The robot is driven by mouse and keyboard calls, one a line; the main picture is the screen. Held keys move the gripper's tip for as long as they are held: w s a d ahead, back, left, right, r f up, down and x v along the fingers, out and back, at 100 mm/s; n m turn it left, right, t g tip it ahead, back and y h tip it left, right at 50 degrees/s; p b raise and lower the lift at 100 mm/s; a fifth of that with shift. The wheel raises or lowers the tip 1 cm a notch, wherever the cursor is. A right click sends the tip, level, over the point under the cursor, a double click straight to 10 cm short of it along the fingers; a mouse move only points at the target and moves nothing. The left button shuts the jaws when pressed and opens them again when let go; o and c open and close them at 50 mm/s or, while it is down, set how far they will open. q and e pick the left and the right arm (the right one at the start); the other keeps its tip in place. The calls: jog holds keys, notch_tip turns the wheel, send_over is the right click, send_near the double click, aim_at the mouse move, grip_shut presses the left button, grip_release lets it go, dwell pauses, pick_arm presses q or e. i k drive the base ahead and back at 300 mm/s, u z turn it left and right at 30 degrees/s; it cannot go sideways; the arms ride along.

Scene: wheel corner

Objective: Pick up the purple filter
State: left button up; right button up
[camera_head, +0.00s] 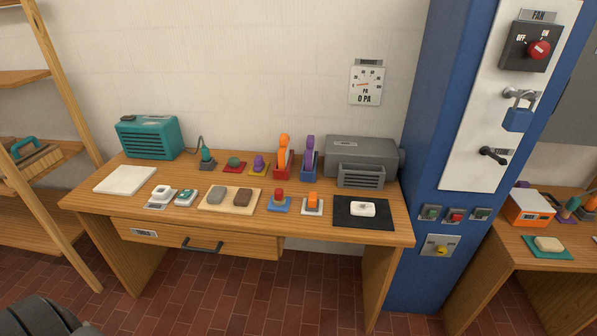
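Two purple things show on the wooden bench (330,236), and I cannot tell for certain which is the filter. A small rounded purple piece (259,162) sits on a yellow pad (257,173) near the back middle. A tall purple piece (309,146) stands upright in a blue holder (308,168) to its right, beside a similar orange piece (283,146) in a red holder (283,166). Neither gripper shows in the head view, and nothing touches either purple piece.
A green piece (234,161) on a red pad stands left of the small purple one. A grey machine (362,155) stands at the back right. Several small items line the bench front. A blue column (428,130) bounds the right side. A wooden shelf (60,130) stands left.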

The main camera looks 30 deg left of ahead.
aim_at(310, 154)
jog(key=k, duration=0.6)
jog(key=z, duration=0.8)
jog(key=i, duration=1.7)
jog(key=u, duration=0.75)
jog(key=i, duration=0.55)
jog(key=u, duration=0.5)
